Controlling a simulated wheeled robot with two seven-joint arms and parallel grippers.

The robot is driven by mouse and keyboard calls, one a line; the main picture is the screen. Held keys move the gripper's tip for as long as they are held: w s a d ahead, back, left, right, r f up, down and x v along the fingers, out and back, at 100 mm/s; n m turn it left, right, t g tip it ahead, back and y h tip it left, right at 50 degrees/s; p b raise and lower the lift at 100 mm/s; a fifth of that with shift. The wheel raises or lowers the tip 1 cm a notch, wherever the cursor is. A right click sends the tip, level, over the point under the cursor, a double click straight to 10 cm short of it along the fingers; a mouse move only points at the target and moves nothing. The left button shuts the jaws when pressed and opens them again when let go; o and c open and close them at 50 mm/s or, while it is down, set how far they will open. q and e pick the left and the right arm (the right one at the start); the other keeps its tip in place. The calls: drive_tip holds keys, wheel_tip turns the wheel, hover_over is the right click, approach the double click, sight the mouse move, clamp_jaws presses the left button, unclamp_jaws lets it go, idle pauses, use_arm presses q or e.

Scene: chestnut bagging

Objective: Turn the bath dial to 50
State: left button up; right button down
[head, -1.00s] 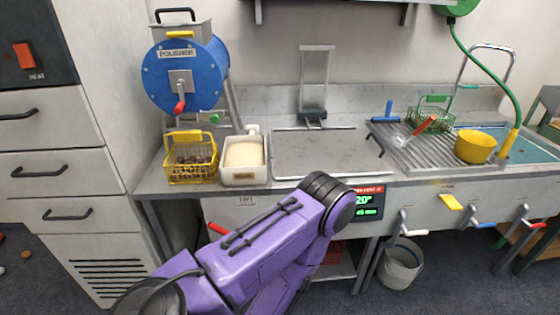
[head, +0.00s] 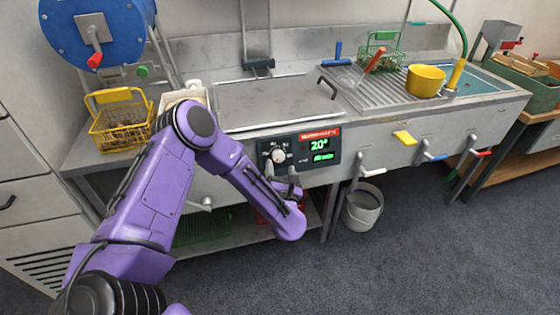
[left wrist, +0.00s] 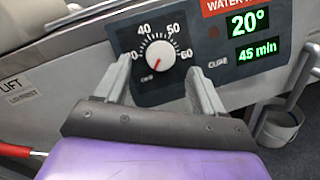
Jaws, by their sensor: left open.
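The bath dial (head: 279,156) is a round white knob on the black control panel (head: 328,141) at the front of the counter. In the left wrist view the dial (left wrist: 160,56) has a red pointer line aimed down and slightly left, away from the 40, 50 and 60 marks along its top. The green display (left wrist: 248,22) reads 20° and, below, 45 min. My left gripper (head: 281,173) is open just in front of the dial; in the wrist view its fingers (left wrist: 158,80) stand on either side of the knob. I cannot tell whether they touch it. My right gripper is out of view.
A lever (head: 362,168) juts from the counter front right of the panel, above a grey bucket (head: 362,208). A yellow wire basket (head: 121,120) and a white tub (head: 183,97) stand at left. The floor at right is clear.

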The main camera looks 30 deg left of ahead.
sight(279, 158)
use_arm(q)
drive_tip(key=x, duration=0.4)
drive_tip(key=shift+w+a, duration=0.15)
drive_tip(key=shift+w, duration=0.1)
drive_tip(key=shift+f, duration=0.1)
drive_tip(key=c, duration=1.1)
drive_tip(key=shift+o, duration=0.2)
drive_tip(key=shift+m, duration=0.4)
